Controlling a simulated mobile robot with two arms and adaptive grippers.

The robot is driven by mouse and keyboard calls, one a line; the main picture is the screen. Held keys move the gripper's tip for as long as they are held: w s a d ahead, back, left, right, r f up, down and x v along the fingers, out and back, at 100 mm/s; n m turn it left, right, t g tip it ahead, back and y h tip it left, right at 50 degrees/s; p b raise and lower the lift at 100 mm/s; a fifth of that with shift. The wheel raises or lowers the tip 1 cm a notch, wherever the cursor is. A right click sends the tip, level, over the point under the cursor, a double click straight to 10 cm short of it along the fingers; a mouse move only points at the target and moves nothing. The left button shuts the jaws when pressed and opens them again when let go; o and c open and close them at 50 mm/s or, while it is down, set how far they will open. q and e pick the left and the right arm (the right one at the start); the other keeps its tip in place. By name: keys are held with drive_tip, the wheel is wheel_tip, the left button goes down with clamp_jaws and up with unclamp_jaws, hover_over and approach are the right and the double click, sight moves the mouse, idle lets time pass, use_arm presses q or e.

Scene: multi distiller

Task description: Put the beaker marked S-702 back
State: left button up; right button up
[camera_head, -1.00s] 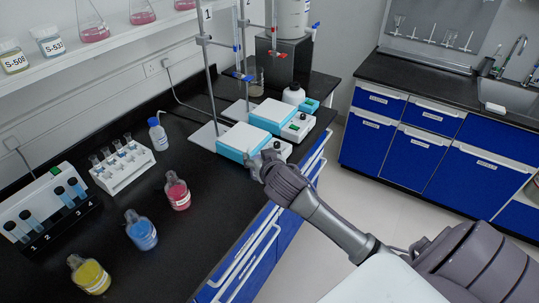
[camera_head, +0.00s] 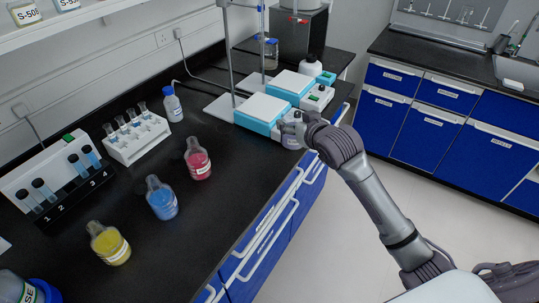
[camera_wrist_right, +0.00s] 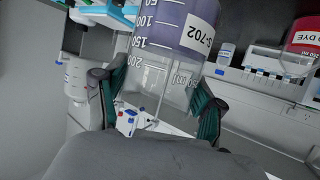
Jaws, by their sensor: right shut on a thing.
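The beaker marked S-702 (camera_wrist_right: 170,68) is clear with printed graduations and bluish-purple contents; its label shows in the right wrist view. My right gripper (camera_wrist_right: 160,90) is shut on it, with one dark green finger pad on each side. In the head view my right gripper (camera_head: 290,128) is by the front of the nearer stirrer, at the bench's front edge, hiding most of the beaker. Labelled beakers S-508 (camera_head: 24,14) and another (camera_head: 67,4) stand on the white shelf (camera_head: 85,20) at the upper left. My left gripper is not in view.
Yellow (camera_head: 110,244), blue (camera_head: 161,200) and red (camera_head: 198,160) bottles stand along the black bench (camera_head: 215,210). A test-tube rack (camera_head: 138,143), tube holder (camera_head: 60,178) and wash bottle (camera_head: 172,105) stand behind. Stirrers (camera_head: 270,110) with stands are beyond. Floor (camera_head: 330,230) is clear at right.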

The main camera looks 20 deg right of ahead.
drive_tip(key=w+a+f, duration=0.2)
drive_tip(key=f, duration=0.1)
drive_tip(key=w+a+f+p, duration=0.1)
drive_tip(key=w+a+f, duration=0.1)
drive_tip(key=a+f, duration=0.1)
drive_tip(key=w+a+f, duration=0.2)
drive_tip(key=f, duration=0.1)
drive_tip(key=shift+w+a+f+p, duration=0.3)
drive_tip(key=shift+w+a+f, duration=0.05)
drive_tip(key=shift+a+f, duration=0.05)
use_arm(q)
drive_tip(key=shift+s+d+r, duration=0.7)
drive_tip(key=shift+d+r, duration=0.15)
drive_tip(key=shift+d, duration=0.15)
use_arm(e)
drive_tip(key=shift+f, duration=0.2)
drive_tip(key=shift+f, duration=0.15)
drive_tip(key=o, duration=1.4)
drive_tip(key=shift+c, duration=0.2)
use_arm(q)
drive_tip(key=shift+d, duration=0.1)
